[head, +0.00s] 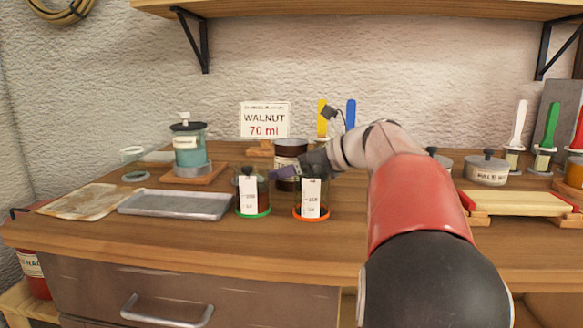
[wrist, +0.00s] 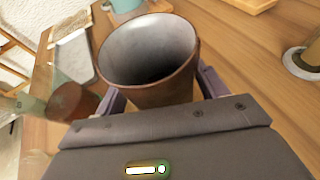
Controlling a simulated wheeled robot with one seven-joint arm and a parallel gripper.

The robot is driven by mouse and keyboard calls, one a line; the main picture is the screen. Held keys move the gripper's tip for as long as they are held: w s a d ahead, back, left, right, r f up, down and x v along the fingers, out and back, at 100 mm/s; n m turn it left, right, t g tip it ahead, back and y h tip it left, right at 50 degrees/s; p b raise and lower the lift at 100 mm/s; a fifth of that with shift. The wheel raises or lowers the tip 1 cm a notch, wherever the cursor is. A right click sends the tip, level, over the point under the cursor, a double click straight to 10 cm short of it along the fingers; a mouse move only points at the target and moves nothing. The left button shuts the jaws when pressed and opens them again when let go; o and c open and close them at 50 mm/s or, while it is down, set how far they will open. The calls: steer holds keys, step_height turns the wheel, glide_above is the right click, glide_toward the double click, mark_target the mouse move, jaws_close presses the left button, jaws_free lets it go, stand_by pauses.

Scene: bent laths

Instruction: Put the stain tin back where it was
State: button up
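The stain tin (head: 290,149) is a dark brown, open-topped can with a pale label. It stands upright behind two clear measuring jars in the head view. In the wrist view the tin (wrist: 150,85) shows its grey inside and sits between my two fingers, which lie close against its sides. My gripper (head: 285,173) reaches it from the right, with one purple finger across its front. The tin's lower part is partly hidden by my gripper and the jars, so I cannot tell whether it touches the bench.
A jar with a green ring (head: 252,197) and one with an orange ring (head: 311,203) stand just in front. A metal tray (head: 175,204) and a teal container (head: 190,150) are left. A "WALNUT 70 ml" sign (head: 264,120) stands behind. A yellow-red board (head: 520,202) lies right.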

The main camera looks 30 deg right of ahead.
steer(key=shift+s+d+r, duration=0.1)
steer(key=shift+r, duration=0.15)
steer(key=p+v, duration=0.1)
steer(key=v, duration=0.9)
steer(key=shift+s+d, duration=0.2)
steer(key=shift+s, duration=0.05)
steer(key=shift+s+d+r, duration=0.25)
steer(key=shift+s, duration=0.2)
